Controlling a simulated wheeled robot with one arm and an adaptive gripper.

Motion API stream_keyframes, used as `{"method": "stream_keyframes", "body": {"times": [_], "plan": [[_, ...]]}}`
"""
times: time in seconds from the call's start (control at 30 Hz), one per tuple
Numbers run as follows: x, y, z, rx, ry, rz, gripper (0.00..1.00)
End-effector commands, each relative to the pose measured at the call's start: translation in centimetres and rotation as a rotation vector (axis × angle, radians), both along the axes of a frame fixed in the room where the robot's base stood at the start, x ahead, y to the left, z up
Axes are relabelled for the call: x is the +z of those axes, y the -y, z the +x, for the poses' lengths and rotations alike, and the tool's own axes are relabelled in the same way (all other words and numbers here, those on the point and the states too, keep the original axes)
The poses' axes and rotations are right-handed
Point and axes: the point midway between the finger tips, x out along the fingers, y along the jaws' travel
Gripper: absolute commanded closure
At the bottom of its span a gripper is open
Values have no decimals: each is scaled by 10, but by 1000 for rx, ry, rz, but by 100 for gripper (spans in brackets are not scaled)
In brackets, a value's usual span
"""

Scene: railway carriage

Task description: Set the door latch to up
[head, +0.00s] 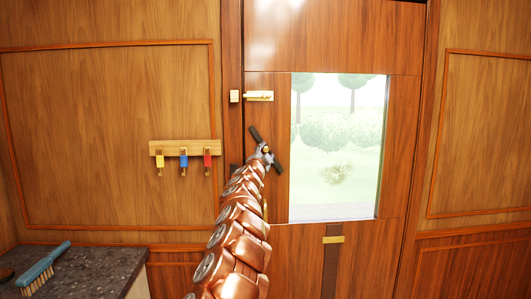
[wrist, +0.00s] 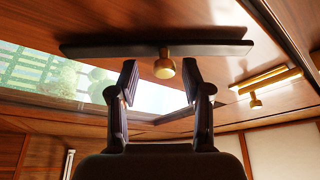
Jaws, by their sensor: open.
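A dark bar (head: 254,133) with a brass knob at its middle, which looks like the door latch, is on the left part of the wooden door. In the head view it slants from upper left to lower right. The wrist view shows the bar (wrist: 100,48) spanning across the top, with its brass knob (wrist: 165,67). My gripper (head: 266,153) is at the bar's middle and hides part of it. In the wrist view my gripper (wrist: 159,75) is open, one finger on each side of the knob; I cannot tell whether it touches.
A brass bolt (head: 259,96) sits above my gripper, beside a brass keeper (head: 234,96) on the frame. The door window (head: 338,150) is to the right. A hook rack (head: 185,147) with coloured tags is at left. A brush (head: 43,268) lies on the counter (head: 95,262).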

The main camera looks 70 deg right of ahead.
Motion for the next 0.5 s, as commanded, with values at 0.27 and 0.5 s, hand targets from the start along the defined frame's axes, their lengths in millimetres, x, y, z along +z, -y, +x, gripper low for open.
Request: {"method": "stream_keyframes", "body": {"times": [0.27, 0.5], "plan": [[-3, -17, 2, 8, 4, 0, 51], [-7, -31, 0, 8, 2, 0, 51]]}}
